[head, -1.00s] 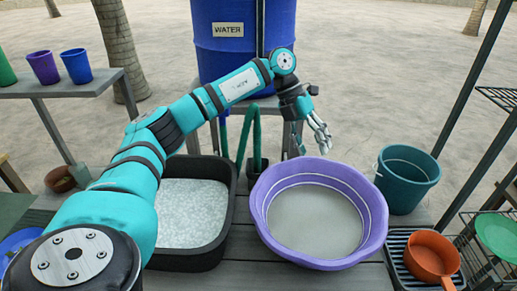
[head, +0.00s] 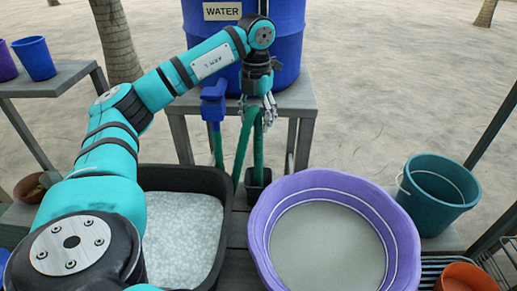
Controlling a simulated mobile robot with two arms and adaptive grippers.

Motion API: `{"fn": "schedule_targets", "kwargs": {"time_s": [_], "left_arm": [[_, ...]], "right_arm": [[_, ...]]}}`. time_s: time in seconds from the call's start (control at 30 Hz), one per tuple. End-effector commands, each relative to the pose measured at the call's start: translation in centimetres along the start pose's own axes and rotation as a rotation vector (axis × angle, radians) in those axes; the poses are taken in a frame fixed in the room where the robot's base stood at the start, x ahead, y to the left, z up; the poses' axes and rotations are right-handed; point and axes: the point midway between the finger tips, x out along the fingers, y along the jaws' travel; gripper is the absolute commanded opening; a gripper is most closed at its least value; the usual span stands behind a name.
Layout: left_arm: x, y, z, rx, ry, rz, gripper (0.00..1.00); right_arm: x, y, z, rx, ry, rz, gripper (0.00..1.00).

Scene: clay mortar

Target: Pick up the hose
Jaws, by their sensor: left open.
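The green hose (head: 258,155) hangs in a loop in front of the blue water barrel (head: 280,35). One end of it goes down into a small black holder (head: 257,190) on the table. My left gripper (head: 258,112) is open and points down at the top bend of the hose. Its fingers overlap the hose in the picture; I cannot tell whether they touch it. Part of the bend is hidden behind the fingers. My right gripper is not in view.
A blue tap (head: 213,100) is left of the gripper. A black tub (head: 190,183) of pale granules and a purple basin (head: 262,225) stand in front, with a teal bucket (head: 437,195) to the right. The barrel's stand (head: 300,98) is close behind.

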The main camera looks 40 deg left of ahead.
Motion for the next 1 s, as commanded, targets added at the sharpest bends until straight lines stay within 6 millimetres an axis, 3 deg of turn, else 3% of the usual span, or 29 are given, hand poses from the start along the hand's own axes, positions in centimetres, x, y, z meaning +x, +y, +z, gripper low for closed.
{"fn": "schedule_targets", "kwargs": {"time_s": [0.1,0.23,0.37,0.7,0.97,1.0], "left_arm": [[2.0,0.1,-0.1,-0.001,0.003,0.001,0.54],[3.1,0.0,0.0,0.0,0.001,0.0,0.54],[3.9,-0.1,-0.1,0.001,0.002,0.0,0.54],[8.3,-0.6,-0.2,-0.001,0.002,0.0,0.54],[8.6,-0.6,-0.1,0.0,0.0,-0.001,0.54],[8.6,-0.6,-0.1,0.0,0.0,-0.001,0.5]], "right_arm": [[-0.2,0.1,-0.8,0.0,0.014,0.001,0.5],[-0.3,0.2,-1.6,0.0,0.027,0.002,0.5],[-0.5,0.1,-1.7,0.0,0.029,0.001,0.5],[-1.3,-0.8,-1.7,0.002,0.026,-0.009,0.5],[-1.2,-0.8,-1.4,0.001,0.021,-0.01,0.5],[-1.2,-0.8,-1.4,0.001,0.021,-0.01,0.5]]}}
